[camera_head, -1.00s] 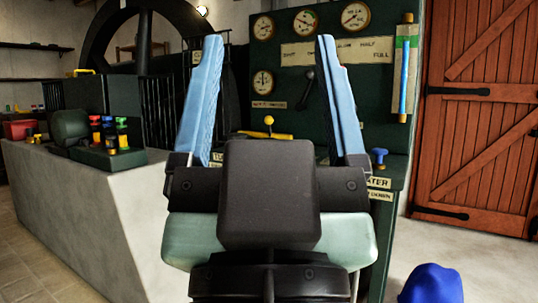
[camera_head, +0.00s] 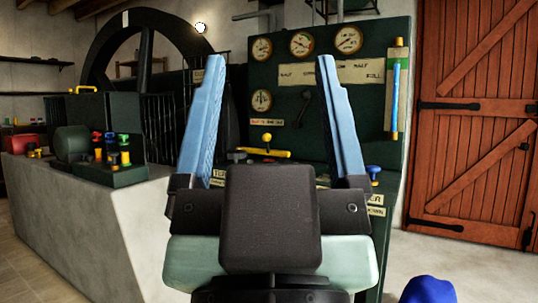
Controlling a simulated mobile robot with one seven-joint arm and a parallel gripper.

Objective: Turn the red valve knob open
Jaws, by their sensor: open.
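My gripper (camera_head: 270,62) is open and empty, its two blue fingers pointing up in front of the green panel (camera_head: 345,105). A blue knob (camera_head: 374,171) sits right of my gripper, above a partly hidden label. My gripper hides part of the panel's lower ledge.
A yellow lever (camera_head: 265,151) with a ball top shows between the fingers. The pale bench (camera_head: 120,220) stands at left, a big dark wheel (camera_head: 148,50) behind it. A brown wooden door (camera_head: 475,140) is at right. A blue rounded object (camera_head: 428,290) is at bottom right.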

